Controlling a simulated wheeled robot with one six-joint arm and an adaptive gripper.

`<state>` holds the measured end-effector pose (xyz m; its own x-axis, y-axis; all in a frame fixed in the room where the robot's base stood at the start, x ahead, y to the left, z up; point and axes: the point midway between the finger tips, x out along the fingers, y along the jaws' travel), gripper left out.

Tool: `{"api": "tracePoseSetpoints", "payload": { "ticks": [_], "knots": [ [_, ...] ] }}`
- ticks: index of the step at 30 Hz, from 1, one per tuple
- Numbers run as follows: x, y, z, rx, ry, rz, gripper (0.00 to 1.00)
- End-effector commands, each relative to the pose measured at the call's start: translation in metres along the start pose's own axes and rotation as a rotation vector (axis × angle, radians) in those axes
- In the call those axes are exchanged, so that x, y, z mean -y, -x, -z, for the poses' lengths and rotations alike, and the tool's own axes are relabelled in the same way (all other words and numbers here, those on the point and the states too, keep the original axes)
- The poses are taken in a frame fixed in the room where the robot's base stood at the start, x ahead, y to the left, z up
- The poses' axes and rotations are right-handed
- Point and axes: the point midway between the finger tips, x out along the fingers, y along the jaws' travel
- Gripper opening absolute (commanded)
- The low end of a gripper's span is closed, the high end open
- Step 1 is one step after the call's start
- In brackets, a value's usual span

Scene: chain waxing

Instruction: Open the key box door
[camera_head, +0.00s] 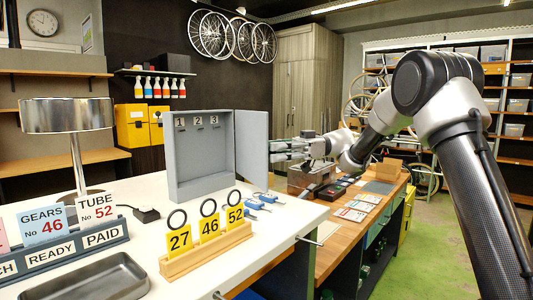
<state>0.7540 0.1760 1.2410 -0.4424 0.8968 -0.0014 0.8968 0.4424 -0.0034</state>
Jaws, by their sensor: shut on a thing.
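The grey key box (201,186) stands upright on the white counter, its inside facing me with pegs marked 1, 2 and 3 near the top. Its door (251,150) is hinged on the right side and stands swung open. My gripper (273,151) reaches in from the right at the door's outer edge, with its fingers pointing left. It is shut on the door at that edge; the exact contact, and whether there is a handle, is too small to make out.
A wooden rack (206,251) with yellow tags 27, 46 and 52 stands in front of the box. Blue-tagged keys (258,202) lie near the door's foot. A lamp (70,120), a card holder (65,250) and a dark tray (88,279) are at left. A wooden bench (345,232) is at right.

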Motion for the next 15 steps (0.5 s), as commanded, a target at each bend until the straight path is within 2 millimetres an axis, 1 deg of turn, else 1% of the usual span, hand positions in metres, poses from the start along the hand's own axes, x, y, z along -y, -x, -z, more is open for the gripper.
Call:
{"api": "tracePoseSetpoints", "payload": {
  "ticks": [1, 6, 15],
  "knots": [
    [-0.0011, 0.0031, 0.0029, -0.003, 0.007, 0.012, 0.00],
    [-0.0025, 0.0084, 0.0038, -0.004, 0.008, 0.040, 0.00],
    [-0.0027, 0.0095, 0.0049, -0.004, 0.010, 0.047, 0.00]
  ]
}}
